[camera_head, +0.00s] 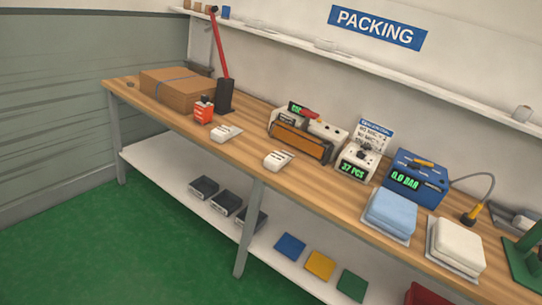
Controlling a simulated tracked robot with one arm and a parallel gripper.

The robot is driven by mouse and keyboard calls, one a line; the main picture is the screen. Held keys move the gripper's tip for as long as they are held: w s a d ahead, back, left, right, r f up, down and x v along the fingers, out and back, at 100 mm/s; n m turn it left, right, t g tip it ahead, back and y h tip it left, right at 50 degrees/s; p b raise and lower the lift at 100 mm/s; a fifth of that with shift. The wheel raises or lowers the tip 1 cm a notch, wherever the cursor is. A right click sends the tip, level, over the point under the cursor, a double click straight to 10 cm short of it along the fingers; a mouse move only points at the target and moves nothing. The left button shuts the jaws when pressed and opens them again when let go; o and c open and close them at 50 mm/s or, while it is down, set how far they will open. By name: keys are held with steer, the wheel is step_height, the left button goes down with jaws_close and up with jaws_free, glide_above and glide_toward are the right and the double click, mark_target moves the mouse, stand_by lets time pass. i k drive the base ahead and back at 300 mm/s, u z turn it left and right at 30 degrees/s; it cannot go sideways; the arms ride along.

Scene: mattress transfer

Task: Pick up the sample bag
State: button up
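Two soft, folded packs lie on the wooden bench (330,196) at the right: a light blue one (391,212) and a white one (457,246). Each rests on a pale flat sheet or wrapper. Two small white packets (226,133) and (278,160) lie near the bench's front edge, further left. I cannot tell which of these, if any, is the sample bag. My gripper does not show in this view.
On the bench stand a cardboard box (178,91), a red-handled device (223,92), a sealer (303,137), a white counter display (358,164) and a blue meter (415,178). The lower shelf (190,187) holds black boxes and coloured squares. Green floor (75,250) lies clear in front.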

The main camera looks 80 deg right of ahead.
mark_target(274, 161)
steer(key=z, duration=0.35)
steer(key=i, duration=1.15)
steer(key=z, duration=1.15)
steer(key=i, duration=0.85)
steer(key=z, duration=0.6)
steer(key=k, duration=0.8)
steer(key=z, duration=0.25)
steer(key=i, duration=0.85)
steer(key=u, duration=0.1)
